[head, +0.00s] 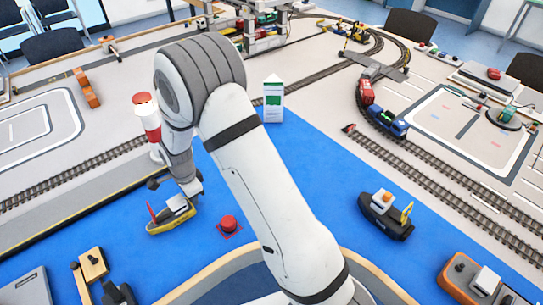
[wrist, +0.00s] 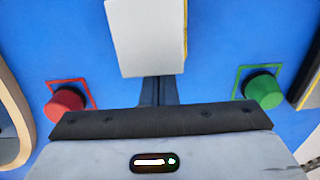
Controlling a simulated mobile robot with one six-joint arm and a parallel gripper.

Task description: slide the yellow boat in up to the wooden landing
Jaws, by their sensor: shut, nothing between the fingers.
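The yellow boat (head: 172,217) floats on the blue water sheet in the head view, with a dark deck, a grey top and a red post. My gripper (head: 191,192) is low, right at the boat's far right end. In the wrist view, the shut fingers (wrist: 158,88) reach up to a pale block with a yellow edge (wrist: 148,38), which looks like part of the boat. Whether they touch cannot be told. A wooden block with a black knob (head: 93,264) at the lower left may be the landing; which piece is the landing is not certain.
A red buoy (head: 229,224) on a red square stands right of the boat; a green buoy (wrist: 263,90) shows in the wrist view. A black boat (head: 385,214) lies to the right. A grey quay edge (head: 55,216) bounds the water at left.

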